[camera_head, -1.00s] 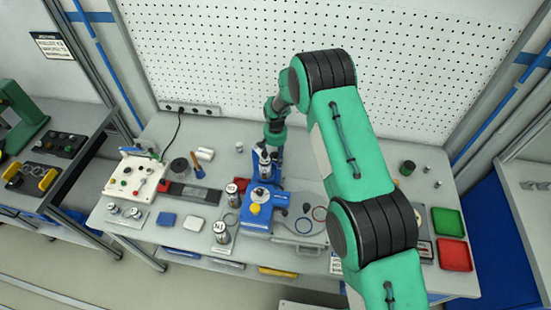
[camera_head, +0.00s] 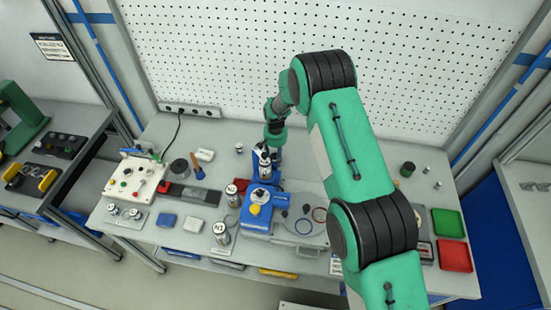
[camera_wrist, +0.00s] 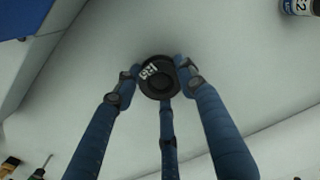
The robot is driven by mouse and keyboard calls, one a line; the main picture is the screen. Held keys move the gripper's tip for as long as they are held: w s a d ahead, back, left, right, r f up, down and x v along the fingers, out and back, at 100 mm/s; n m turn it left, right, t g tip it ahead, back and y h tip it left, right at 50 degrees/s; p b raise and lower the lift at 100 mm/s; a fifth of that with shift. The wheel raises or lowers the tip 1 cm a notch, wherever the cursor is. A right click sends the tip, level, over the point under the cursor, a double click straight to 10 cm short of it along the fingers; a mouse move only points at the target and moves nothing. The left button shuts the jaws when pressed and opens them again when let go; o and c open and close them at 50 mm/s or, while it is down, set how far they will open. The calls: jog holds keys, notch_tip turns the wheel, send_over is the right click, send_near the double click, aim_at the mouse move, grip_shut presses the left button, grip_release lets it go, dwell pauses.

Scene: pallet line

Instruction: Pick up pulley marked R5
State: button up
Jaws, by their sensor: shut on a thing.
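The pulley marked R5 (camera_wrist: 156,82) is a dark round piece with white lettering on its face. It shows in the wrist view, upper middle, between the blue fingers of my gripper (camera_wrist: 160,84). The fingers close around its rim from the left, the right and below. A pale surface lies behind it; I cannot tell whether the pulley touches it. In the head view my gripper (camera_head: 266,157) is small, at the back middle of the bench, behind the blue machine. The pulley cannot be made out there.
A blue fixture (camera_head: 257,212) with a yellow knob stands in front of my gripper. Marked cylinders (camera_head: 221,233) stand left of it. A white control box (camera_head: 138,175) is at the left. Green (camera_head: 447,222) and red (camera_head: 455,256) trays are at the right. A pegboard (camera_head: 330,65) rises behind.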

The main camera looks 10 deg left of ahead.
aim_at(275, 158)
jog(key=shift+r, duration=0.1)
notch_tip(275, 158, up, 10)
jog(key=shift+b, duration=0.45)
dwell(0.6)
jog(key=shift+d, duration=0.15)
